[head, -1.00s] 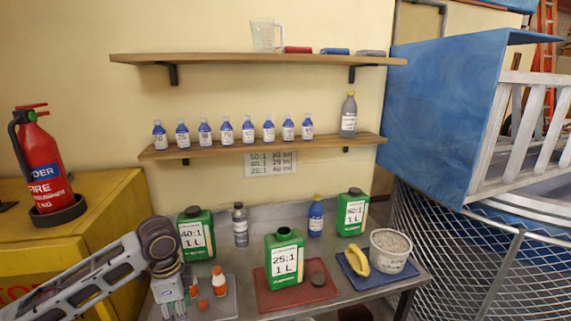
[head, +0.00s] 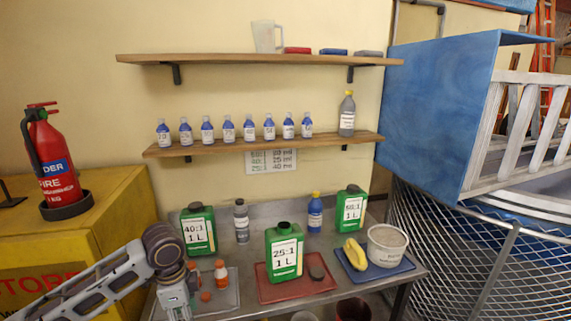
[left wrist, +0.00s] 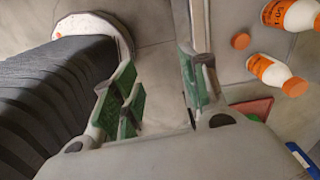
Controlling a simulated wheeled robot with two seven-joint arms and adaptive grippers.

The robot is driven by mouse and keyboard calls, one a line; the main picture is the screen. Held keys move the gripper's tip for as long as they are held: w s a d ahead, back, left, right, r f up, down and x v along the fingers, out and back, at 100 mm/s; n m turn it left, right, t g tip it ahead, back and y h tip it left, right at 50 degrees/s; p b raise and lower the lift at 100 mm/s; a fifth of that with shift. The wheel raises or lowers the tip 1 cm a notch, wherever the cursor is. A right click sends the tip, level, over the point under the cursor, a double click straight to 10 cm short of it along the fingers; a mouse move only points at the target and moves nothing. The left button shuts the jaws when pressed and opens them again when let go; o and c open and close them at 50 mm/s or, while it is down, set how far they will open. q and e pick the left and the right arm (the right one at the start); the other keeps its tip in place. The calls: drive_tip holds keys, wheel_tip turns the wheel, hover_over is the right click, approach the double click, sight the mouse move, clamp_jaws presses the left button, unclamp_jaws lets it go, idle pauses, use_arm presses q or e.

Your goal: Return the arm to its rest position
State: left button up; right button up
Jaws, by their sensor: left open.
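My left arm comes in from the left in the head view. Its gripper (head: 178,312) is low in the picture, at the left front of the bench, with its fingertips near the lower edge. In the left wrist view the gripper (left wrist: 160,95) is open, with green pads apart and nothing between them. Two small white and orange bottles, the nearer (head: 221,271) and one partly behind the arm (head: 192,270), stand just right of it. A loose orange cap (head: 205,296) lies by them. My right gripper is not in view.
A yellow cabinet (head: 110,215) with a fire extinguisher (head: 52,165) stands left. Shelves hang above.

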use_arm(q)
drive_tip(key=shift+s+d+f+n+t+h, duration=1.1)
drive_tip(key=shift+s+d+f+n+t, duration=0.5)
drive_tip(key=shift+s+d+f+n, duration=2.6)
drive_tip(key=s+a+f+n+y, duration=0.2)
drive_tip(key=s+a+f+n, duration=0.2)
drive_tip(key=s+a+f, duration=0.25)
drive_tip(key=s+f+g, duration=0.1)
drive_tip(key=s+f, duration=0.1)
drive_tip(key=f, duration=1.4)
drive_tip(key=s+f, duration=0.2)
drive_tip(key=f, duration=1.5)
drive_tip(key=s+a+f, duration=0.1)
drive_tip(key=s+f, duration=0.8)
drive_tip(key=s, duration=0.1)
drive_tip(key=s+a+f+g, duration=0.1)
drive_tip(key=s+a+f, duration=0.1)
drive_tip(key=s+f, duration=0.8)
drive_tip(key=shift+s+a, duration=0.25)
drive_tip(key=shift+s, duration=0.55)
